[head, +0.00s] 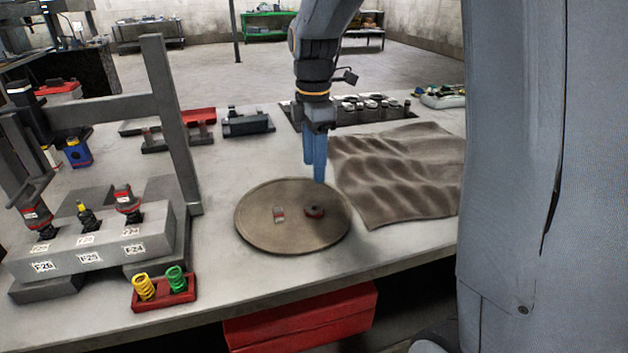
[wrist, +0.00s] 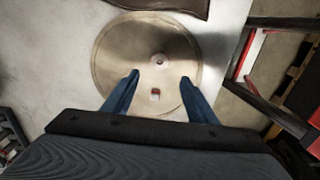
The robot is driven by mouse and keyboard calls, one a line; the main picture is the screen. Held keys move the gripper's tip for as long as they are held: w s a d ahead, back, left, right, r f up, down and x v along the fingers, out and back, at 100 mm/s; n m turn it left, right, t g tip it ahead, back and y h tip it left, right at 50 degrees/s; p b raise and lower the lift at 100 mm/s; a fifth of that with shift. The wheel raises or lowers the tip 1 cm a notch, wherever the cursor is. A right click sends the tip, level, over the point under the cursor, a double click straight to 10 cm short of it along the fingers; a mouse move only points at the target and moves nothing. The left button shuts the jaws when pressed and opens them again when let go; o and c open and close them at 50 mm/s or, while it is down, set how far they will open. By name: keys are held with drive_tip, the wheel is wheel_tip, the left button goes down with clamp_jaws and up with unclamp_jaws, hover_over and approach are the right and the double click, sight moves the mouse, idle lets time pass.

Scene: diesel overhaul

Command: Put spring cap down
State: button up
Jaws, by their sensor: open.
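The spring cap, which I take to be the small round dark-and-red piece (head: 314,211), lies on a round brown-grey plate (head: 262,235). In the wrist view a small round piece with a dark centre (wrist: 160,60) sits near the middle of the plate (wrist: 115,60), just beyond my fingertips. My gripper (head: 315,178) points down above the back of the plate. Its blue fingers are apart, with nothing held between them; they also show in the wrist view (wrist: 160,79). A small red-and-pale block (head: 279,214) lies left of the cap, apart from it.
A rumpled brown cloth (head: 400,170) lies right of the plate. A red holder (head: 150,303) with yellow and green springs stands at the front left, before a grey labelled block (head: 90,250) and an upright frame (head: 170,120). Bare bench (head: 225,165) lies behind the plate.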

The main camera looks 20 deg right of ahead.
drive_tip(key=s+f+m, duration=0.3)
drive_tip(key=s+m, duration=0.2)
drive_tip(key=m, duration=0.1)
drive_tip(key=s+f+m, duration=0.3)
drive_tip(key=s+m, duration=0.3)
drive_tip(key=s+f+m, duration=0.4)
drive_tip(key=s+m, duration=0.2)
drive_tip(key=shift+s+t, duration=0.25)
drive_tip(key=shift+t, duration=0.15)
idle(0.3)
